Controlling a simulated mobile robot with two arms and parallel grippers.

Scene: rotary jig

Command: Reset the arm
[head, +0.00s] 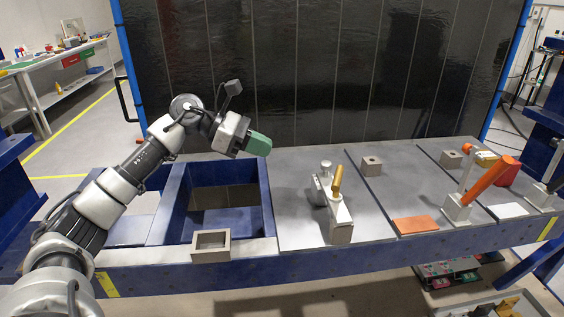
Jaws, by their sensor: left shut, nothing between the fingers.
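My left arm comes in from the left and bends over the blue bins. My left gripper (259,144), with green fingers, is in the air above the back edge of the bench (295,158). Its fingers are together, with nothing seen between them. It is apart from the fixtures on the bench. My right arm and gripper are not in view.
A grey fixture with a gold handle (336,180) stands mid-bench. An orange-handled lever fixture (478,188) stands at the right, beside an orange plate (416,224). A hollow grey block (211,246) sits at the front edge. A dark panel (330,70) rises behind.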

